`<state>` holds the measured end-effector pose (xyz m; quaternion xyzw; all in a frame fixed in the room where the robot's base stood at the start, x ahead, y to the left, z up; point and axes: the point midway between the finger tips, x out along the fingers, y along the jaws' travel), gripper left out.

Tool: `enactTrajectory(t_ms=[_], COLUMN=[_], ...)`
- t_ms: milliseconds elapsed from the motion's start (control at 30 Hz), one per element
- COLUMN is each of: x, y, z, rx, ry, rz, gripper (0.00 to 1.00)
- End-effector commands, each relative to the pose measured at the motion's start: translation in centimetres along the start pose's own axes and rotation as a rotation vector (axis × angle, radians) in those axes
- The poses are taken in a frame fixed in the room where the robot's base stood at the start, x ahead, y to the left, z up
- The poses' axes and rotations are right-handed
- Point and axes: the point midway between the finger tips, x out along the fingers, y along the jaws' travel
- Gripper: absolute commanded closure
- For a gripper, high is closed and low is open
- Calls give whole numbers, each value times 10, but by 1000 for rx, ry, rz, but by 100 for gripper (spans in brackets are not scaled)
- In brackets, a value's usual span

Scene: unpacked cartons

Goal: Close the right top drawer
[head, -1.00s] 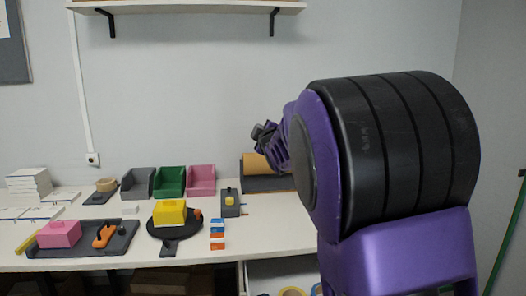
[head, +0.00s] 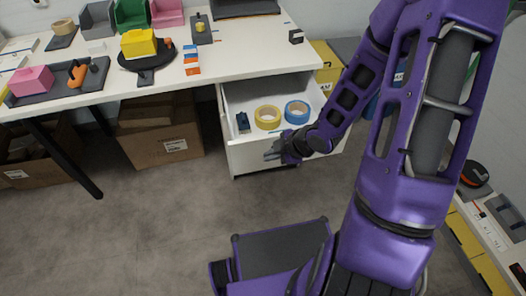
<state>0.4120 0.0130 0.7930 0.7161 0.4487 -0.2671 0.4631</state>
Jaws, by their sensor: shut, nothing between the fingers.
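The white top drawer (head: 246,159) under the right part of the table is pulled open in the head view. A yellow tape roll (head: 268,118), a blue tape roll (head: 297,112) and a small dark object (head: 243,122) lie inside it. My gripper (head: 271,154) is shut and empty at the drawer's front panel, near its middle. I cannot tell whether the fingers touch the panel. My purple forearm and wrist cover the right part of the drawer front.
The white table (head: 235,70) above holds a black round board (head: 128,62), a yellow block (head: 138,43), small coloured boxes (head: 191,58) and several bins. Cardboard boxes (head: 160,148) stand under the table.

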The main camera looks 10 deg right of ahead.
Motion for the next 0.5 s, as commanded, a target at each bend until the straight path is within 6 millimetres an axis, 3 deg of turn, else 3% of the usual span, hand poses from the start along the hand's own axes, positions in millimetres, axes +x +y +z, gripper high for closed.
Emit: enactTrajectory(t_ms=[467, 500], x=[98, 98], y=[-1, 8], z=[2, 1], rx=[-1, 1], ry=[-1, -3], rz=[-1, 4], gripper=[100, 100])
